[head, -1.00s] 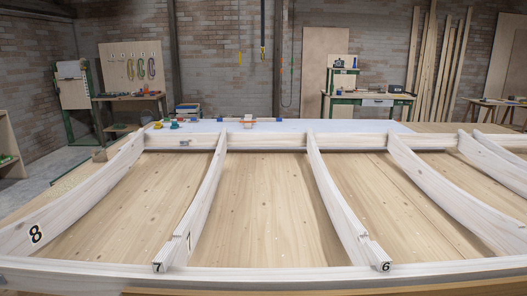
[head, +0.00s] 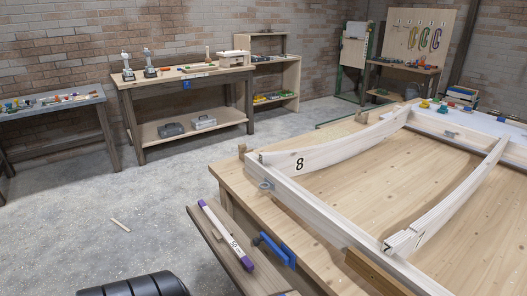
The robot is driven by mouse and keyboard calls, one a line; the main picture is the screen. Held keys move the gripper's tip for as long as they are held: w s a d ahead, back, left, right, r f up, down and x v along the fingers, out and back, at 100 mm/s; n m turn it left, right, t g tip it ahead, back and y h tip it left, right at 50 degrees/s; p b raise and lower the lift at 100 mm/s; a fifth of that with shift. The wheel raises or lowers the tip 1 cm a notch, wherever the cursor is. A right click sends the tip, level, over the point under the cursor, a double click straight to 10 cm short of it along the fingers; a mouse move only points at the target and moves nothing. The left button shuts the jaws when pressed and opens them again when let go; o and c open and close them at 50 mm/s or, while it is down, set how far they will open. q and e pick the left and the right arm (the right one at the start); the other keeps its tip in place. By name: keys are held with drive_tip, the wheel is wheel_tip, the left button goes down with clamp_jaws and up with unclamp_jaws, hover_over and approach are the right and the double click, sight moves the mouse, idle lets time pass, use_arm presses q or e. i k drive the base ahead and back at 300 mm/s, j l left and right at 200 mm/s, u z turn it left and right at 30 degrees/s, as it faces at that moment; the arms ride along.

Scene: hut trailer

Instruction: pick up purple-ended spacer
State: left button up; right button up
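The purple-ended spacer (head: 226,237) is a white bar with a purple cap at each end and dark lettering near its lower end. It lies flat on a narrow wooden ledge (head: 213,252) beside the near left corner of the big workbench, low in the middle of the head view. The whole bar shows and nothing covers it. Neither of my grippers is in view.
A blue clamp (head: 274,248) sits just right of the spacer at the bench edge. The bench (head: 229,180) carries a white timber frame with curved ribs marked 8 (head: 340,151) and 7 (head: 452,204). A small wood strip (head: 120,225) lies on open floor. Side benches stand along the wall.

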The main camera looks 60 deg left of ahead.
sight(222, 232)
drive_tip(key=u, duration=2.1)
drive_tip(key=z, duration=0.25)
drive_tip(key=i+j+z, duration=0.2)
drive_tip(key=j+z, duration=0.25)
drive_tip(key=i+j+z, duration=0.1)
drive_tip(key=j+z, duration=0.2)
drive_tip(key=z, duration=0.2)
